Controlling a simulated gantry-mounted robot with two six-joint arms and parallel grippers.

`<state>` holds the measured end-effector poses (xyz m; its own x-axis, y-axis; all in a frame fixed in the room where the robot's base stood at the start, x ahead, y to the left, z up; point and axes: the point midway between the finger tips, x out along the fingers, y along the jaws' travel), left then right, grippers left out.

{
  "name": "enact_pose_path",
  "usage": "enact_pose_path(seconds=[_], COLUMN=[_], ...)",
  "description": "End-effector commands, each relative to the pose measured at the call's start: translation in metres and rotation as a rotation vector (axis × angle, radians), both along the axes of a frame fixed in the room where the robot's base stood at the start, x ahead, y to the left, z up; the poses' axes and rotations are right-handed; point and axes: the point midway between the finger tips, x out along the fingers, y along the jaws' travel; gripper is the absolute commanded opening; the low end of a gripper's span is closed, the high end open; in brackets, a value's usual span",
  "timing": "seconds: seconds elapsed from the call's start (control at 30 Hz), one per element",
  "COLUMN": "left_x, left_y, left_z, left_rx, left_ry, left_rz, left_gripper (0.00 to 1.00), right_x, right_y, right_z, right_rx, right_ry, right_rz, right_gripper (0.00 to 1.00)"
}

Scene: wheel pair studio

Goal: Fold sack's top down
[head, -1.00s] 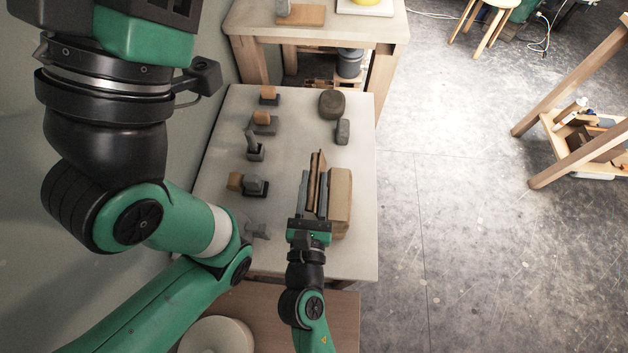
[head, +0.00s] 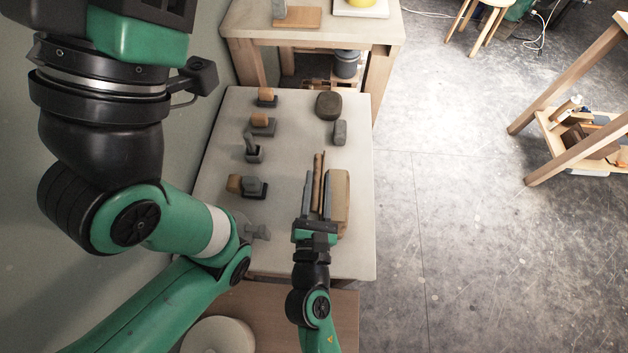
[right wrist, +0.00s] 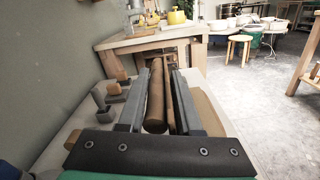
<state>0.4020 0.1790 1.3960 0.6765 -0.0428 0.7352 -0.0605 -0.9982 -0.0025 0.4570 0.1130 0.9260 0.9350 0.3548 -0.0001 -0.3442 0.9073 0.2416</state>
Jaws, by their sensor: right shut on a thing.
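The sack (head: 340,203) is a tan, block-like bag near the right edge of the pale worktable. Its brown top edge (head: 318,178) stands as a narrow strip along the bag's left side. My right gripper (head: 318,174) has one long grey finger on each side of this strip and is shut on it. In the right wrist view the strip shows as a brown roll (right wrist: 156,98) between the fingers, with the tan body (right wrist: 212,113) to the right. My left arm comes in from the left; its gripper is not in view.
Small grey blocks, some with tan pieces (head: 263,120), stand along the table's left side. A dark round lump (head: 328,105) and a small grey block (head: 340,132) lie beyond the sack. A wooden table (head: 300,32) stands behind. The worktable's middle is bare.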

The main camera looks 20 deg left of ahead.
Motion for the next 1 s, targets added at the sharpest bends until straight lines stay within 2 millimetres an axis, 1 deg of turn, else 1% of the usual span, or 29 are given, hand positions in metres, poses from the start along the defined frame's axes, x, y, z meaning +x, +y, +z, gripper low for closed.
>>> enact_pose_path(seconds=[0.03,0.3,0.5,0.73,1.0], left_x=[0.0,0.0,0.0,0.0,0.0], left_y=[0.0,0.0,0.0,0.0,0.0], left_z=[0.004,0.009,0.01,0.01,0.01], left_rx=[0.0,0.0,0.0,0.0,0.0], left_ry=[0.0,0.0,0.0,0.0,0.0], left_rz=[0.0,0.0,0.0,0.0,0.0], left_gripper=[0.5,0.5,0.5,0.5,0.5], right_x=[0.001,0.005,0.007,0.008,0.008], right_y=[-0.003,-0.013,-0.018,-0.02,-0.02], right_z=[0.003,0.002,0.002,0.001,0.001], right_rx=[0.035,0.223,0.316,0.367,0.373], right_ry=[0.013,0.084,0.119,0.138,0.14], right_rz=[0.0,0.0,0.001,0.001,0.001], right_gripper=[0.0,0.0,0.0,0.0,0.0])
